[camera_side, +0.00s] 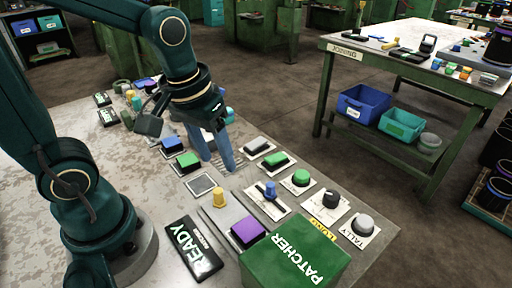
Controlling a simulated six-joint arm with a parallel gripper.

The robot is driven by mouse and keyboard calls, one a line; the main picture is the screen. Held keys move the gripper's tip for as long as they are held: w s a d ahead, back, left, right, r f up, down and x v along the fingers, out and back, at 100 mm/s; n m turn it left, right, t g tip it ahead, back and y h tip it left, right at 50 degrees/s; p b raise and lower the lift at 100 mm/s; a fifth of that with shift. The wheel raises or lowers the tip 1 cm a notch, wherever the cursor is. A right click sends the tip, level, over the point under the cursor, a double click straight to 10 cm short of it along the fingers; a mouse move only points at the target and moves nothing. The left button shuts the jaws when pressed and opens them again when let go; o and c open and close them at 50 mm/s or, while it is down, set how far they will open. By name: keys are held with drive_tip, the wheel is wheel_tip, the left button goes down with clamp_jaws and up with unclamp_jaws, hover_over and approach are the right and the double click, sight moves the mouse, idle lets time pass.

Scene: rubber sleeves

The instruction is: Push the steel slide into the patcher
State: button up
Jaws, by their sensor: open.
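The steel slide (229,216) is a grey plate on the bench, with a yellow knob (218,196) standing at its far end. A purple block (247,231) sits at its near end, close to the patcher. The patcher (295,250) is a green box with white lettering at the front of the bench. My gripper (216,162) points down with its blue fingers apart, behind the slide and away from the yellow knob. Nothing shows between the fingers. I cannot tell how much of the slide is inside the patcher.
Blue and green blocks (187,159) lie near the gripper.

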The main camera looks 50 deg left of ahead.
sight(218, 190)
drive_tip(key=f, duration=0.1)
drive_tip(key=f+g, duration=0.1)
drive_tip(key=f, duration=0.1)
drive_tip(key=f+g, duration=0.1)
drive_tip(key=shift+a+f+n, duration=0.25)
drive_tip(key=shift+a+n, duration=0.05)
drive_tip(key=shift+n, duration=0.1)
drive_tip(key=shift+f, duration=2.6)
clamp_jaws()
